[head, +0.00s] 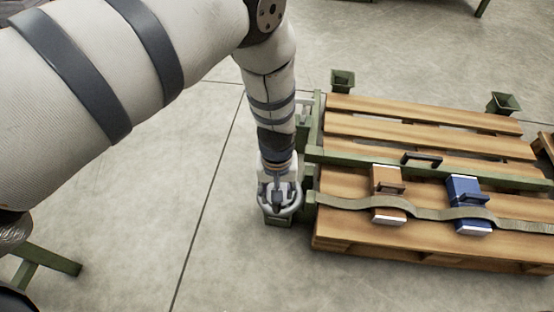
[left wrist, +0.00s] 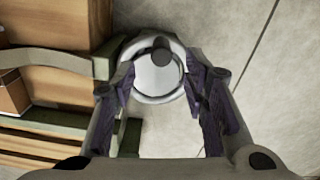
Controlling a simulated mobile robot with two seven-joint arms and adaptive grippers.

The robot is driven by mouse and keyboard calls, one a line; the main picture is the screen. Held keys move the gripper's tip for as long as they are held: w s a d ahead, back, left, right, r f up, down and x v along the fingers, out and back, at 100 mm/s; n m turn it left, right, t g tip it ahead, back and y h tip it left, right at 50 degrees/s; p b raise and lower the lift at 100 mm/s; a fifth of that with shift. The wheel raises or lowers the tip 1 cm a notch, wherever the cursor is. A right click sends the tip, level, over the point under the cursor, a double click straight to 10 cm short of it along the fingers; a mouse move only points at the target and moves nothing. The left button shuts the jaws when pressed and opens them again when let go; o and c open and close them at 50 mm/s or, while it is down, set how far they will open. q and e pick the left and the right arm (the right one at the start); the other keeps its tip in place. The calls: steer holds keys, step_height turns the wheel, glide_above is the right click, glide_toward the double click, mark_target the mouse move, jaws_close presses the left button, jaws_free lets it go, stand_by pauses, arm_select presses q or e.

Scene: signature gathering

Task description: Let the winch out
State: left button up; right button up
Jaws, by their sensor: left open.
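The winch (head: 296,208) is a pale round wheel on a green mount at the left end of the pallet. In the left wrist view its wheel (left wrist: 148,88) faces me, with a dark knob (left wrist: 162,56) near its far rim. An olive strap (head: 432,213) runs from the winch across the pallet and over two boxes. My left gripper (head: 279,194) is right over the wheel, fingers pointing down. In the left wrist view its open fingers (left wrist: 161,95) lie either side of the wheel. Whether they touch it I cannot tell. My right gripper is not in view.
The wooden pallet (head: 400,131) carries an orange-brown box (head: 387,178) and a blue box (head: 463,186) under the strap. A green bar (head: 350,161) crosses it behind them. Green posts (head: 343,80) stand at the back.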

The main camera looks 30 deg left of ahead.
arm_select(q)
step_height(320, 180, up, 6)
steer(key=shift+f, duration=0.25)
steer(key=shift+s, duration=0.1)
